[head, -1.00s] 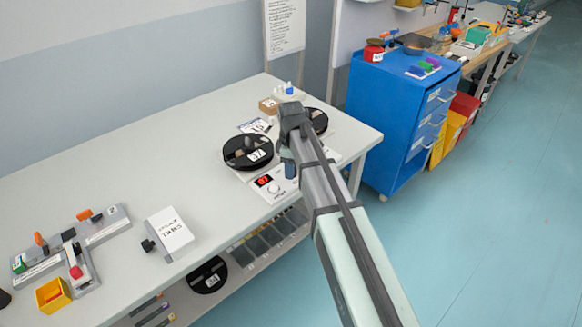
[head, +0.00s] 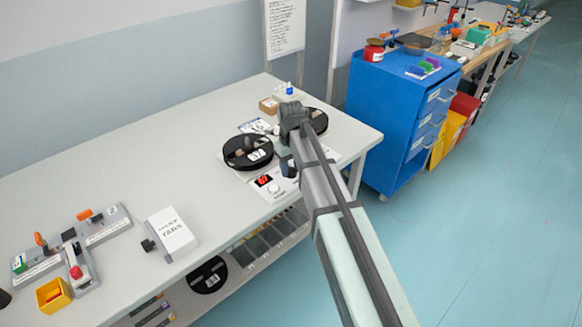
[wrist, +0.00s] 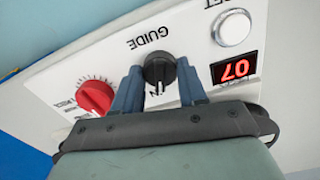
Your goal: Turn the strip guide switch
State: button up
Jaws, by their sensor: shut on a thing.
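The strip guide switch (wrist: 159,70) is a black knob under the label GUIDE on a white panel, seen in the wrist view. My gripper (wrist: 158,90) has its two blue-grey fingers on either side of this knob and is shut on it. In the head view my gripper (head: 288,166) reaches down to the white control panel (head: 262,196) at the front of the rewind station. My arm hides the knob and part of the panel there.
A red knob (wrist: 95,97) is close to one finger. Black reels (head: 247,153) stand behind the panel. A blue drawer cabinet (head: 385,120) is to the right.

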aim_at(291, 168)
jog(key=shift+m, duration=1)
jog(key=o, duration=1.1)
jog(key=shift+c, duration=0.2)
jog(key=shift+r, duration=0.1)
notch_tip(291, 168, up, 14)
jog(key=shift+f, duration=0.2)
